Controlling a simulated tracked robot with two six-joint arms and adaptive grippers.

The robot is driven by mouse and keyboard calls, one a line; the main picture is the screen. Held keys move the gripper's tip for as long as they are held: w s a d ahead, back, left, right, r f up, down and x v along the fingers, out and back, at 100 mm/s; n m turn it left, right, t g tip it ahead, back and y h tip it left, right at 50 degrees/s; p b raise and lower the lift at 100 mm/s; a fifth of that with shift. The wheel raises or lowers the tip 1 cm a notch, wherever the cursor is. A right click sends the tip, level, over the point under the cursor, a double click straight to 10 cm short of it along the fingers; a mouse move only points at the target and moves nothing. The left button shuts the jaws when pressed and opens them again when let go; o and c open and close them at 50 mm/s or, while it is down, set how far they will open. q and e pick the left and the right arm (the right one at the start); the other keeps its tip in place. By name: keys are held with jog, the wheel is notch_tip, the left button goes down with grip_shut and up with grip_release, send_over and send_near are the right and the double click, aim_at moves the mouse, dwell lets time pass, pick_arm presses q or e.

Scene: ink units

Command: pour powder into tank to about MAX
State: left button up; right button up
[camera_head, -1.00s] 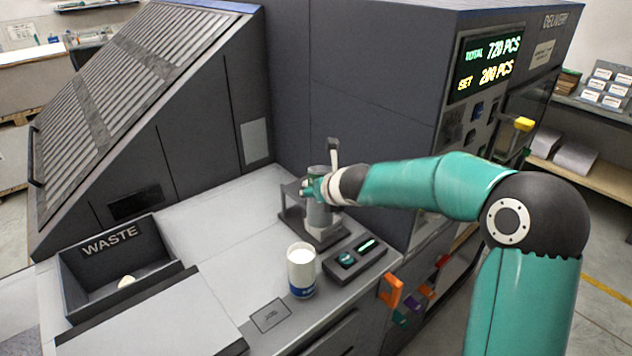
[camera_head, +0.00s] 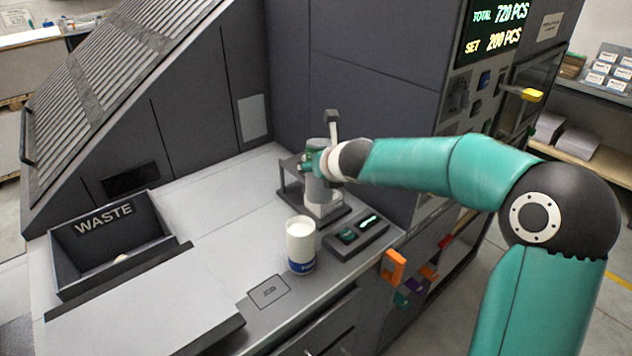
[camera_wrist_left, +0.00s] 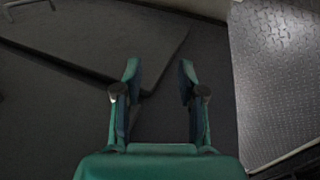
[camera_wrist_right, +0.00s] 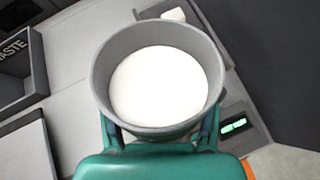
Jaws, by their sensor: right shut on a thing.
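A grey round cup (camera_wrist_right: 101,75) filled with white powder (camera_wrist_right: 158,88) sits between the fingers of my right gripper (camera_wrist_right: 160,138) in the right wrist view. In the head view my right gripper (camera_head: 312,164) is shut on this grey cup (camera_head: 318,147) at a small dark stand (camera_head: 291,188). Whether the cup touches the stand is not clear. A white cylindrical container (camera_head: 300,245) with a blue lower band stands upright in front of the stand. No MAX mark can be made out. My left gripper (camera_wrist_left: 159,80) is open and empty in the left wrist view.
A control pad (camera_head: 356,236) with a lit green display lies right of the white container. An open WASTE bin (camera_head: 72,262) is at the left. A dark machine wall rises behind the stand. Grey worktop (camera_head: 225,215) is clear between bin and stand.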

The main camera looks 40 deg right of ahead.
jog(key=shift+s+a+t+b, duration=0.15)
jog(key=shift+s+t+b, duration=0.15)
jog(key=shift+b, duration=0.75)
jog(key=b, duration=0.2)
jog(key=r+t+h+b, duration=0.1)
jog(key=b, duration=0.1)
jog(key=shift+s+a, duration=0.2)
jog(key=b, duration=0.1)
jog(key=r+b, duration=0.1)
jog(key=b, duration=0.1)
jog(key=shift+s+a+r+n+t, duration=0.15)
jog(key=shift+n+t, duration=0.15)
pick_arm(q)
notch_tip(320, 180, down, 11)
pick_arm(e)
jog(key=shift+r, duration=0.25)
pick_arm(q)
jog(key=shift+s+r, duration=0.1)
